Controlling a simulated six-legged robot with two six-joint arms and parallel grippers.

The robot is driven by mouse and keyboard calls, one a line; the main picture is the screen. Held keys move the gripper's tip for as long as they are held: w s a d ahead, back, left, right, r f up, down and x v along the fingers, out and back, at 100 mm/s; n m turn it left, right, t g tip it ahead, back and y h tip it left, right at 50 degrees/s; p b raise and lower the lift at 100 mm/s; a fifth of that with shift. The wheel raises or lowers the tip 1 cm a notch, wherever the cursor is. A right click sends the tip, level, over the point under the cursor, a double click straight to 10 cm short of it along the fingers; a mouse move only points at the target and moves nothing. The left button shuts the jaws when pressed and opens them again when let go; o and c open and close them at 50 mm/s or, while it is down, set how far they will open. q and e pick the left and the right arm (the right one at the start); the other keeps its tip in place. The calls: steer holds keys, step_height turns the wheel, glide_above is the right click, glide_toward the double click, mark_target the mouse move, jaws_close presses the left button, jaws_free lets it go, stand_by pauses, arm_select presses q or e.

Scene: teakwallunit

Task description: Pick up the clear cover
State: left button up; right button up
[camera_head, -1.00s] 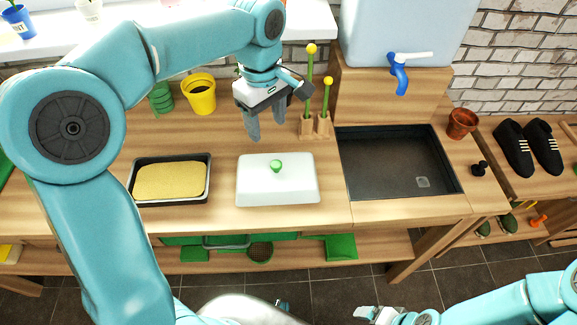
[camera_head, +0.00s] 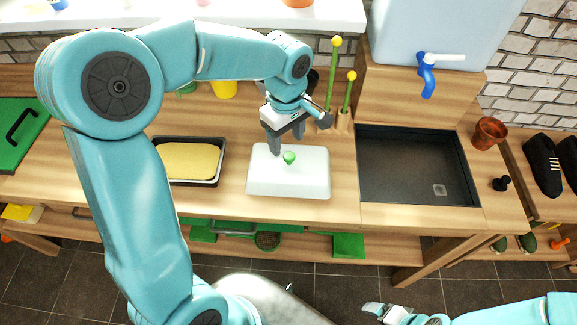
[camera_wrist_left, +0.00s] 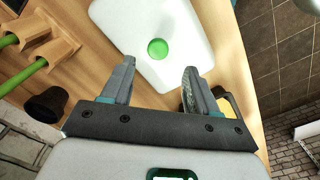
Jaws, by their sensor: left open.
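The clear cover (camera_head: 310,180) is a whitish, see-through-looking rectangular lid with a round green knob (camera_head: 289,158) on top. It lies on the wooden counter between the black tray and the sink. My left gripper (camera_head: 288,148) is open, just above and behind the knob in the head view. In the left wrist view the cover (camera_wrist_left: 185,30) and its knob (camera_wrist_left: 158,48) lie beyond the fingertips, with the knob roughly in line with the gap between the fingers. My right gripper (camera_head: 380,312) is low at the bottom edge, away from the counter; its jaws are too small to judge.
A black tray of sand-coloured fill (camera_head: 190,162) stands left of the cover. A dark sink (camera_head: 415,170) lies to the right. A wooden holder with green sticks (camera_head: 343,120) stands behind, with a yellow pot (camera_head: 224,89) further left. The counter in front of the cover is clear.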

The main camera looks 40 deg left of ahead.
mark_target(289, 155)
arm_select(q)
steer(key=f, duration=0.4)
steer(key=shift+w+d+f+p, duration=0.15)
steer(key=shift+w+d+p, duration=0.1)
steer(key=shift+d+p, duration=0.15)
steer(key=shift+a+f, duration=0.15)
steer(key=shift+f, duration=0.2)
steer(key=shift+s, duration=0.15)
steer(key=shift+f, duration=0.1)
steer(key=c, duration=1)
jaws_close()
